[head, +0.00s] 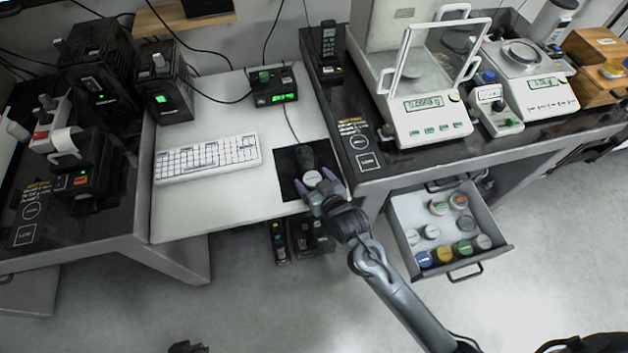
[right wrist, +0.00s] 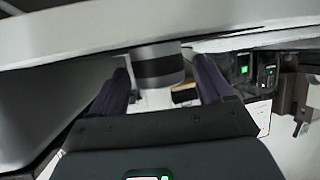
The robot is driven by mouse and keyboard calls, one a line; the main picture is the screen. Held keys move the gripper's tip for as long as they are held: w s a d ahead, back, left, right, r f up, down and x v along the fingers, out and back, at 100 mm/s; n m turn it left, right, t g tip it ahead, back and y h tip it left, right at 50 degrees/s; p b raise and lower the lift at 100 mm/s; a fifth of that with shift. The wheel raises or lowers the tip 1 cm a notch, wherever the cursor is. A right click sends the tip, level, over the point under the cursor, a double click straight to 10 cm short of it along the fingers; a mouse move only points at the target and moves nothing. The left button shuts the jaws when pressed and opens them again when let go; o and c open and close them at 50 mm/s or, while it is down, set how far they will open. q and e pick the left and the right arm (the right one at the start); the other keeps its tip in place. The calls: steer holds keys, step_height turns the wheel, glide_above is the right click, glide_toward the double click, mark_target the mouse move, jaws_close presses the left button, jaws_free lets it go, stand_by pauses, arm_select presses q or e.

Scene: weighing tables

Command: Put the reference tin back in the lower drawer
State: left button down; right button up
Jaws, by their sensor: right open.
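A tin with a pale top (head: 312,178) stands at the mouse pad (head: 288,187) by the front edge of the middle desk. My right gripper (head: 318,190) is open, with its two purple fingers on either side of the tin. In the right wrist view the tin (right wrist: 158,66) has a dark band and silver ends and shows between the fingers; I cannot tell whether they touch it. An open drawer (head: 404,203) under the right table holds several tins with coloured or grey lids. A dark part at the bottom edge, possibly my left gripper (head: 188,347), barely shows.
A black mouse (head: 305,157) lies just behind the tin, and a keyboard (head: 207,158) lies to the left. A balance (head: 425,115) stands on the right table above the drawer. The drawer has bare floor at its left. Open grey floor lies in front.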

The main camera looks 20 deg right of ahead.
steer(key=shift+s+r, duration=0.25)
steer(key=shift+s, duration=0.1)
steer(key=s+r+g+p, duration=0.1)
steer(key=s+g, duration=0.2)
steer(key=s, duration=0.6)
steer(key=s+d+n+g+p, duration=0.1)
steer(key=s+g+p, duration=0.1)
steer(key=s, duration=0.8)
steer(key=shift+d+r+g+y, duration=0.25)
steer(key=shift+r+g+y, duration=0.1)
steer(key=shift+g, duration=0.15)
steer(key=s+g, duration=0.1)
steer(key=s, duration=0.1)
steer(key=s+d+g, duration=0.1)
steer(key=s, duration=0.2)
steer(key=s+g+h, duration=0.1)
steer(key=s, duration=0.1)
steer(key=shift+s+d+r+n+g, duration=0.1)
steer(key=shift+s+d+n+g, duration=0.05)
steer(key=shift+d+n+g, duration=0.2)
steer(key=c, duration=0.4)
steer(key=shift+o, duration=0.2)
steer(key=shift+s+d, duration=0.1)
steer(key=shift+s, duration=0.15)
steer(key=shift+w, duration=0.1)
